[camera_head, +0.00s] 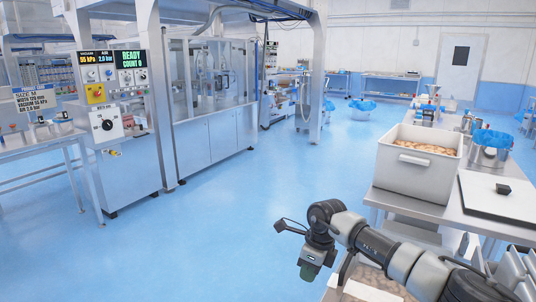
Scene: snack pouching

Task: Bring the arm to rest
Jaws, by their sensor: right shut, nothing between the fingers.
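My right arm reaches in from the lower right corner, bent at the wrist. Its gripper (308,271) hangs pointing down, shut and empty, over the blue floor at the lower middle. It touches nothing that I can see. A small camera-like part sticks out to the left of the wrist. My left gripper is not in view.
A grey bin (417,188) of brown snacks stands on a steel table (471,219) at right, beside a white board (503,200). More snacks lie below my right forearm. A packing machine (208,137) and its control panel (113,80) stand at left. The middle floor is clear.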

